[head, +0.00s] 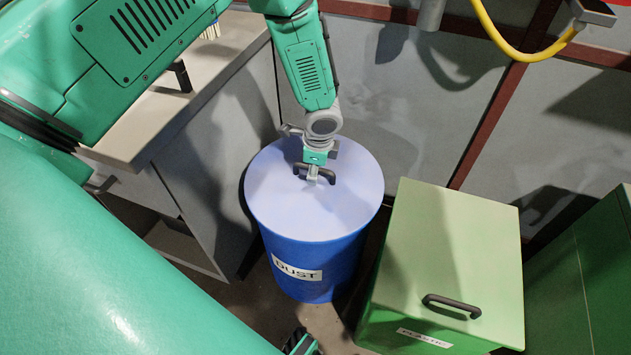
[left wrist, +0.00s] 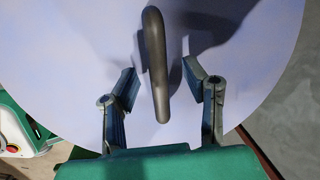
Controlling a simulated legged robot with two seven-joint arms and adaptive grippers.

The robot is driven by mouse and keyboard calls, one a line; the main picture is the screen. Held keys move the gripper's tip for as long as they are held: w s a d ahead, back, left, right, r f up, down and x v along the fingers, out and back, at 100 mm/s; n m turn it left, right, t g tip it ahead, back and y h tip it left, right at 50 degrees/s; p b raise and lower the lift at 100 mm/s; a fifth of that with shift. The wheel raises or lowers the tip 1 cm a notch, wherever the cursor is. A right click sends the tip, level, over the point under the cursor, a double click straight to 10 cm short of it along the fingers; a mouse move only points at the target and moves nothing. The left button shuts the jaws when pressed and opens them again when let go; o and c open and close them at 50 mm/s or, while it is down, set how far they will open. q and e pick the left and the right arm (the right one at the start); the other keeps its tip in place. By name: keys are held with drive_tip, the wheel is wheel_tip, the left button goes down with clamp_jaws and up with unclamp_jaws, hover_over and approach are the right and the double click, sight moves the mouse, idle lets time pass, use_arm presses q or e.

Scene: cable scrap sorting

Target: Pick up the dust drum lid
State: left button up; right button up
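The dust drum lid (head: 285,208) is a pale lavender disc lying flat on top of the blue drum (head: 325,262) labelled DUST. A dark curved handle (head: 328,174) stands on the lid; it also shows in the left wrist view (left wrist: 156,60). My left gripper (head: 316,173) is over the lid at this handle. In the left wrist view its two fingers (left wrist: 163,87) are spread on either side of the handle, with gaps to both sides. A small dark and green piece at the bottom edge of the head view may be my right gripper (head: 300,343); its fingers cannot be made out.
A green box labelled PLASTIC (head: 450,240) with a dark handle stands right of the drum, and another green box (head: 590,270) is beyond it. A grey bench (head: 165,120) is left of the drum. A wall is behind, with a yellow hose (head: 520,55) above.

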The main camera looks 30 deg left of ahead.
use_arm(q)
drive_tip(key=shift+a, duration=0.1)
clamp_jaws()
drive_tip(key=shift+a, duration=0.1)
